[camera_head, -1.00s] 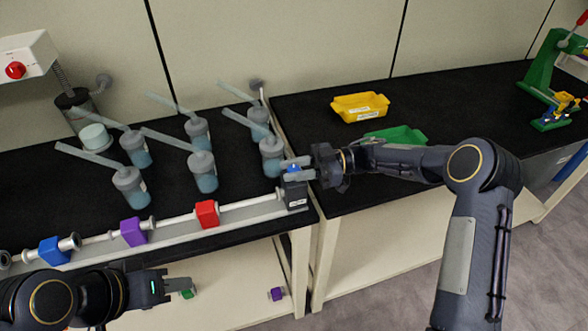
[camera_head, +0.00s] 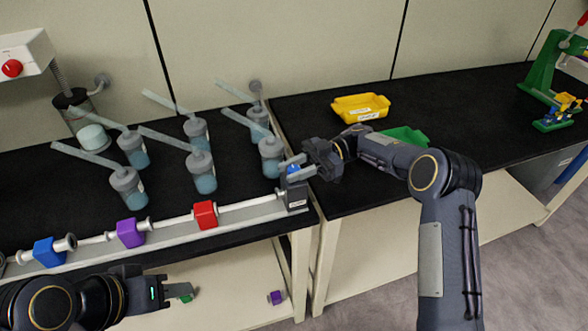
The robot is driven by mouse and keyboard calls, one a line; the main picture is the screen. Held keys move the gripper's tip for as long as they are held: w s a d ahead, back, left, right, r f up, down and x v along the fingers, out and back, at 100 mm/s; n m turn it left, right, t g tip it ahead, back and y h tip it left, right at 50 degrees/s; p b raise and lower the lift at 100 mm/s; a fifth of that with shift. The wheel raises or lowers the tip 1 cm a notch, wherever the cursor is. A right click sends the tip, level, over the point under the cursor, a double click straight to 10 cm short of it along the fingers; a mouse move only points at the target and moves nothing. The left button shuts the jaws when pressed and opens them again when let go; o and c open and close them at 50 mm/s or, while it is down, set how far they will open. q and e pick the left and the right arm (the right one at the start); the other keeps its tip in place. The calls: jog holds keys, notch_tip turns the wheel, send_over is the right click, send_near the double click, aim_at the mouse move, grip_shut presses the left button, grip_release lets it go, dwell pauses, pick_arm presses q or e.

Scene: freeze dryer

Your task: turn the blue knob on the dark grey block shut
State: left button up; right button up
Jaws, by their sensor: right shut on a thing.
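The dark grey block (camera_head: 297,196) stands at the right end of the pale rail, at the corner of the left bench. The blue knob (camera_head: 293,170) is on its top, partly hidden by the fingers. My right gripper (camera_head: 292,168) reaches in from the right and is shut on the blue knob, its fingers now slanted. My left gripper (camera_head: 168,291) is low in front of the bench, away from the block; its finger gap is too small to make out.
Blue, purple and red blocks (camera_head: 205,215) sit along the rail (camera_head: 250,213). Several flasks (camera_head: 201,172) with tilted tubes stand behind it. A yellow bin (camera_head: 361,107) and a green bin (camera_head: 406,135) are on the right bench. Small coloured pieces lie on the lower shelf.

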jog(key=shift+r, duration=0.15)
jog(key=o, duration=0.9)
jog(key=shift+a, duration=0.1)
jog(key=shift+o, duration=0.2)
jog(key=shift+w+d, duration=0.1)
jog(key=shift+d, duration=0.1)
jog(key=b+v, duration=0.1)
jog(key=v, duration=0.6)
jog(key=shift+d, duration=0.2)
jog(key=shift+w, duration=0.1)
